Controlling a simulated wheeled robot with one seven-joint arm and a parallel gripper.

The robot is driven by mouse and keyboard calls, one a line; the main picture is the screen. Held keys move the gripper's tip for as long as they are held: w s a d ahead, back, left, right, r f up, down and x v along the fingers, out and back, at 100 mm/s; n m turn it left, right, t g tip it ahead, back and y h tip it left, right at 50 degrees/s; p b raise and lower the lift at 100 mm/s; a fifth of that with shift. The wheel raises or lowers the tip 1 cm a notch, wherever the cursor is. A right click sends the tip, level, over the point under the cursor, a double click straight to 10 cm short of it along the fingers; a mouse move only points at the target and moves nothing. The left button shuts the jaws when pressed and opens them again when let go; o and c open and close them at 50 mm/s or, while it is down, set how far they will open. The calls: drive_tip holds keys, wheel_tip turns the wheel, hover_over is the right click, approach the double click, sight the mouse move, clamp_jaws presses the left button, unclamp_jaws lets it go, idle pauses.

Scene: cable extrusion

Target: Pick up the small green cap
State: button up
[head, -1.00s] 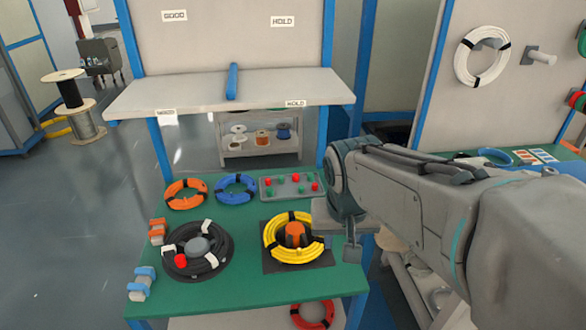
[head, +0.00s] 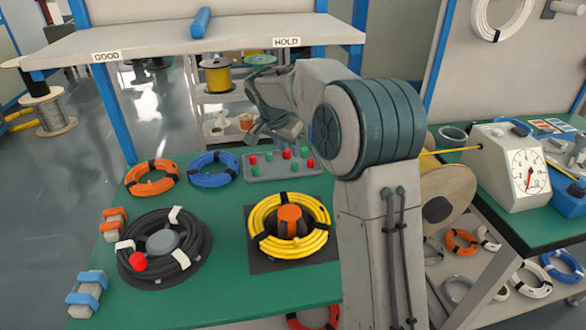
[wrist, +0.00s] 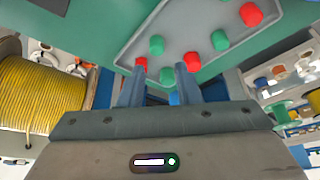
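Several small green caps, one of them at the tray's front left (head: 256,171), stand among small red caps on a grey tray (head: 282,174) at the back of the green table. My gripper (head: 268,136) is above the tray's back edge, pointing down. It also shows in the wrist view (wrist: 160,72), fingers apart and nothing held. The exact gap to the caps is unclear.
A yellow cable coil (head: 262,243), a black coil (head: 190,262) with a red cap on it, an orange coil (head: 137,187) and a blue coil (head: 194,182) lie on the table. A white shelf (head: 150,62) overhangs behind. A dial scale (head: 500,165) stands right.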

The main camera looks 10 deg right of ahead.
sight(296, 168)
drive_tip(key=x, duration=0.3)
drive_tip(key=b+x, duration=0.1)
drive_tip(key=x, duration=0.2)
drive_tip(key=shift+s+d+f, duration=0.15)
drive_tip(key=shift+f, duration=0.15)
clamp_jaws()
